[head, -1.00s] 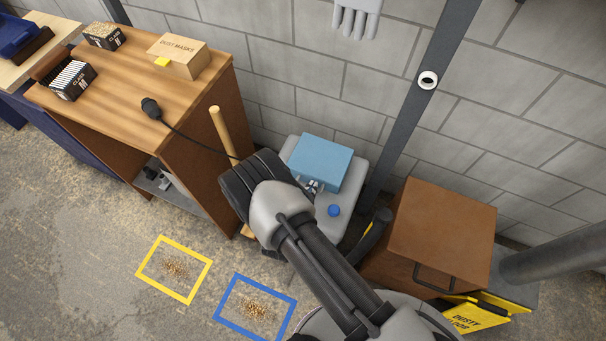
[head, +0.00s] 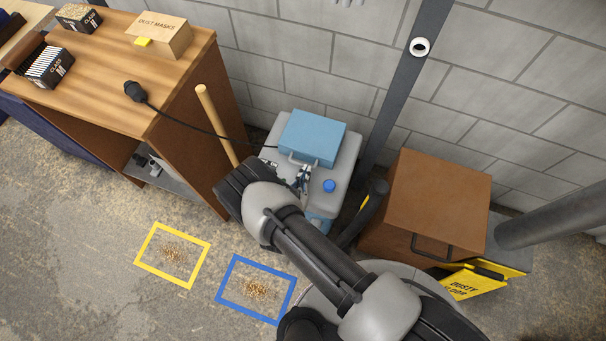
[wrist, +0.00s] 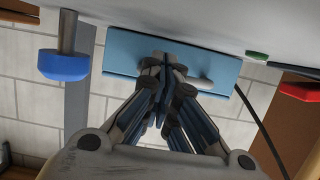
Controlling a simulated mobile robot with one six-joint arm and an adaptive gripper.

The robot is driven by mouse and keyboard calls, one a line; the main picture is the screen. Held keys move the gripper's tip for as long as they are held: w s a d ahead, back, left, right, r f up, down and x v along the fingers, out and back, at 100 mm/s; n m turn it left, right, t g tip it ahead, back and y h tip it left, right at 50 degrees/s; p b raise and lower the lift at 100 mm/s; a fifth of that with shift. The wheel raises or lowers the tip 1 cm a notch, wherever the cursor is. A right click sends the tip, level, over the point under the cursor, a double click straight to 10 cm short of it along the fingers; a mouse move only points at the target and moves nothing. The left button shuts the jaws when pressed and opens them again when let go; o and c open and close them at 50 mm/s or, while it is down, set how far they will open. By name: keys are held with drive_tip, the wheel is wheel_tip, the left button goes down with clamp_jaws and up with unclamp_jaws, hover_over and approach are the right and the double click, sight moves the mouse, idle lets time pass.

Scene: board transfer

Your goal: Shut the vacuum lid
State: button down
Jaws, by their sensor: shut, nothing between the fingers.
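The vacuum is a grey body (head: 350,158) standing by the wall, with a blue box-like lid (head: 314,135) on its top. A handle shows at the lid's near edge. A blue knob (head: 329,186) sits on the body in front of the lid. My gripper (head: 304,174) is in front of the lid's near edge, close to the handle. In the wrist view the shut, empty fingers (wrist: 168,70) overlap the blue lid (wrist: 120,57); I cannot tell whether they touch it. I cannot tell how far the lid is open. My arm hides the vacuum's near part.
A wooden bench (head: 175,80) stands left, with a dust-mask box (head: 160,36) on it. A black cable runs from its plug (head: 134,91) towards the vacuum. A wooden handle (head: 214,125) leans beside the bench. A brown cabinet (head: 437,200) stands right. Yellow (head: 149,271) and blue (head: 219,294) floor frames surround debris.

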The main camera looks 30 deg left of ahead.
drive_tip(key=v, duration=1.2)
